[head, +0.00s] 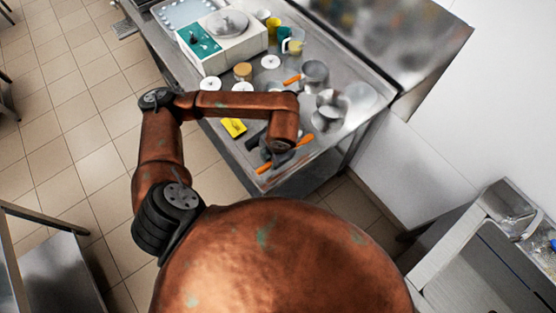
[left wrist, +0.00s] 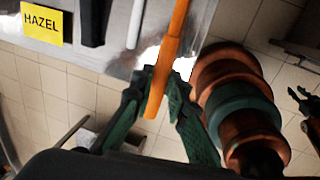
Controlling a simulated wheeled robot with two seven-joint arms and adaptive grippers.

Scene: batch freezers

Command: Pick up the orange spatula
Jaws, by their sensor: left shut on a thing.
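The orange spatula shows in the head view as an orange piece (head: 305,140) on one side of my left gripper (head: 279,153) and another orange piece on the other side. It is at the near edge of the steel table. In the left wrist view the long orange spatula (left wrist: 172,45) passes between the green fingers of my left gripper (left wrist: 158,92), which is shut on it. Its lower end sticks out past the fingers, over the floor. I cannot tell whether it touches the table.
The steel table (head: 222,148) carries a yellow label (head: 233,127), metal cups (head: 326,118), a pot (head: 314,73) with an orange handle and a white-green machine (head: 205,43). Lids and jars stand between. A steel sink unit (head: 490,235) is at the right. Tiled floor lies left.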

